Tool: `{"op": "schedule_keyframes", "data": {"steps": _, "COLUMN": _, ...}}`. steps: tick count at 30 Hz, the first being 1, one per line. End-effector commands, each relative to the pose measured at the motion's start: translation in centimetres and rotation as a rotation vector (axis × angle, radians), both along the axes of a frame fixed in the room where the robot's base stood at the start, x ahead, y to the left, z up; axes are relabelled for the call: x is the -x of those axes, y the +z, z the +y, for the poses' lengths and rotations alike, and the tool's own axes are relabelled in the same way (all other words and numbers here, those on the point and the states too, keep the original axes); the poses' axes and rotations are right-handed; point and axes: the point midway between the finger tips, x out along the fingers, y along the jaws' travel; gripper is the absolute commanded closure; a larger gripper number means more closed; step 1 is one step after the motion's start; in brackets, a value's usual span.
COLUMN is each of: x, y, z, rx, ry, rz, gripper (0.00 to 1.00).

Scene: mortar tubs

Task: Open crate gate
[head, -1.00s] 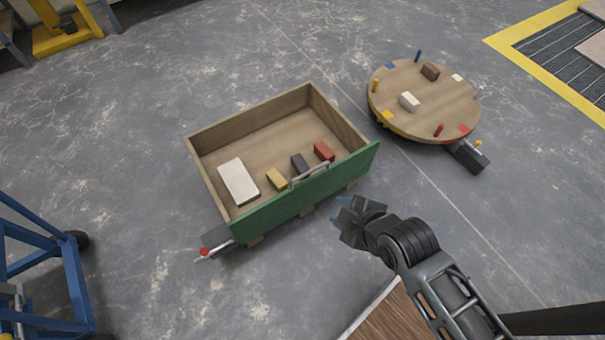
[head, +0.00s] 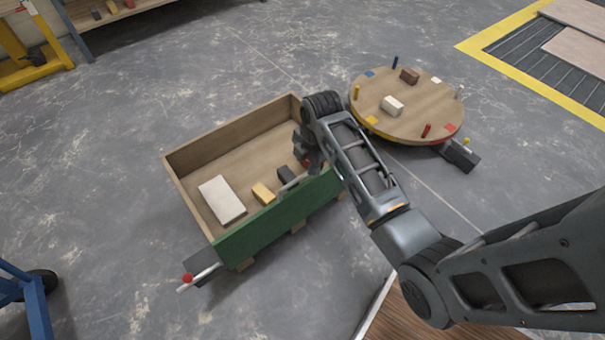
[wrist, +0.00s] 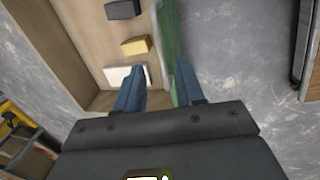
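The wooden crate (head: 178,190) stands on the floor at middle left of the head view. Its green gate (head: 262,226) is upright along the near side, with a light handle (head: 292,184) at its top, partly behind my arm. My gripper is above the gate's right part, its fingers largely hidden in the head view. In the wrist view my gripper (wrist: 160,82) is open, its blue fingers apart. The green gate (wrist: 168,45) shows between and beyond them; I cannot tell whether they touch it. The handle (wrist: 156,32) is seen edge-on there.
The crate holds a white slab (head: 222,199), a yellow block (head: 263,194) and a dark block (head: 287,174). A lever with a red knob (head: 187,278) sits at its near left corner. A round turntable (head: 385,115) stands right. Floor before the gate is clear.

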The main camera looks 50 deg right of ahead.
Motion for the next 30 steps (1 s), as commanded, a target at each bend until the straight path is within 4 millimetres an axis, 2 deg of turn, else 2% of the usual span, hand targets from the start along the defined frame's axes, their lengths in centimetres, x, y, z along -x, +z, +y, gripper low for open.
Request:
{"op": "schedule_keyframes", "data": {"steps": 1, "x": -0.1, "y": -1.2, "z": 0.0, "rx": -0.002, "ry": 0.0, "rz": 0.003, "gripper": 0.62}}
{"op": "schedule_keyframes", "data": {"steps": 3, "x": -0.3, "y": -2.3, "z": -0.1, "rx": 0.0, "ry": 0.0, "rz": 0.001, "gripper": 0.62}}
{"op": "schedule_keyframes", "data": {"steps": 9, "x": -0.8, "y": -4.9, "z": -0.2, "rx": 0.0, "ry": -0.001, "rz": 0.001, "gripper": 0.62}}
{"op": "schedule_keyframes", "data": {"steps": 14, "x": -1.1, "y": -5.8, "z": -0.3, "rx": 0.0, "ry": -0.001, "rz": -0.001, "gripper": 0.62}}
{"op": "schedule_keyframes", "data": {"steps": 22, "x": -1.1, "y": -5.9, "z": -0.3, "rx": 0.0, "ry": -0.001, "rz": -0.001, "gripper": 0.62}}
{"op": "schedule_keyframes", "data": {"steps": 23, "x": -1.1, "y": -5.9, "z": -0.3, "rx": 0.0, "ry": -0.001, "rz": -0.001, "gripper": 0.63}}
{"op": "schedule_keyframes", "data": {"steps": 30, "x": -1.1, "y": -5.9, "z": -0.3, "rx": 0.0, "ry": -0.002, "rz": -0.001, "gripper": 0.86}}
